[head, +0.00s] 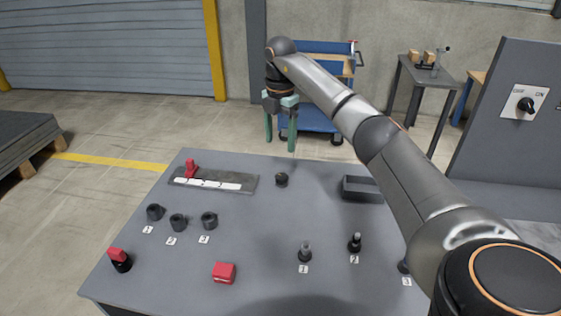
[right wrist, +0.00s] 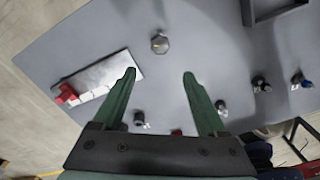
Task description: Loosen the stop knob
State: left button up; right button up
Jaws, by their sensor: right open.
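A red upright piece (head: 190,169) stands at the left end of a dark rail with a white marked strip (head: 215,184); it also shows in the right wrist view (right wrist: 66,93). A small dark round knob (head: 281,180) sits apart, right of the rail; in the right wrist view it appears (right wrist: 160,43) beyond the fingertips, between their lines. I cannot tell for sure which is the stop knob. My right gripper (head: 280,143) is open and empty, pointing down above the table's far part; its green fingers frame the right wrist view (right wrist: 160,73). My left gripper is not in view.
A panel with a rotary switch (head: 525,104) stands right. The table's middle is clear.

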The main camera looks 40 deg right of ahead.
aim_at(281, 176)
jog(key=f, duration=0.8)
jog(key=f+p, duration=0.1)
jog(key=f, duration=0.3)
jog(key=shift+w+d, duration=0.1)
jog(key=shift+d, duration=0.2)
grip_shut()
